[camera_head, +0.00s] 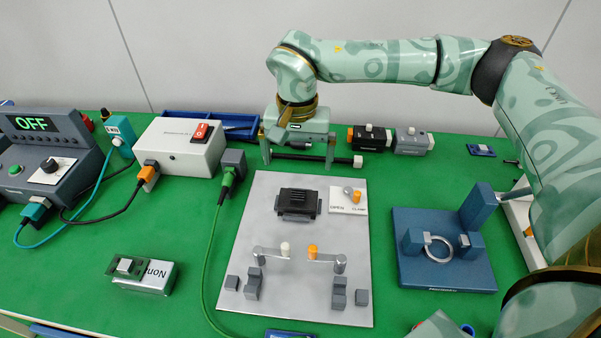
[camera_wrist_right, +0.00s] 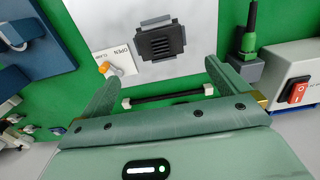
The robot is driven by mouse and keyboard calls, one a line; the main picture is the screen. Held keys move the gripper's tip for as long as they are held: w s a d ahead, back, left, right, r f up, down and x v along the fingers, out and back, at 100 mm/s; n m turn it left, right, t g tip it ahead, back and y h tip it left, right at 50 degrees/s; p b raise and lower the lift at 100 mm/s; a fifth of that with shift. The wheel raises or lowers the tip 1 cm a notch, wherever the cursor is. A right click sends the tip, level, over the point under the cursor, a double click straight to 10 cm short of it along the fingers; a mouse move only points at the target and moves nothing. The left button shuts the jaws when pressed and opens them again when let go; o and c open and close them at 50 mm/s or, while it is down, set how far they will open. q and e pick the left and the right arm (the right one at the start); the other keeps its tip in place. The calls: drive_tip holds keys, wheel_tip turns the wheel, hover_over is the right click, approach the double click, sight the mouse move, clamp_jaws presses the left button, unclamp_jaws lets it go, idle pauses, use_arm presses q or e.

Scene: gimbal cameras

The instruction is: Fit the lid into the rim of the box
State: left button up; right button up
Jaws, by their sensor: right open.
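No part is plainly marked as lid or box. A black ribbed block (camera_head: 298,203) sits in a grey holder on the metal plate (camera_head: 262,232); it also shows in the right wrist view (camera_wrist_right: 160,42). A small grey case (camera_head: 155,283) with a raised square piece and a label stands on the green table at front left; I cannot tell if its top is separate. My right gripper (camera_head: 299,157) is open behind the plate, fingers apart, also in its wrist view (camera_wrist_right: 158,82). A black rod (camera_head: 315,158) with white ends shows between the fingers, not visibly gripped. My left gripper is out of view.
An OPEN/CLAMP lever (camera_head: 350,196) and two clamp arms stand on the plate. A blue fixture (camera_head: 445,270) with a ring is right of it. A white switch box (camera_head: 180,146) and a green cable (camera_head: 212,250) are left. The green table front left is mostly clear.

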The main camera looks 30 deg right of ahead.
wheel_tip(320, 180, up, 5)
drive_tip(key=shift+r+p, duration=0.1)
drive_tip(key=shift+p, duration=0.45)
drive_tip(key=shift+r, duration=0.1)
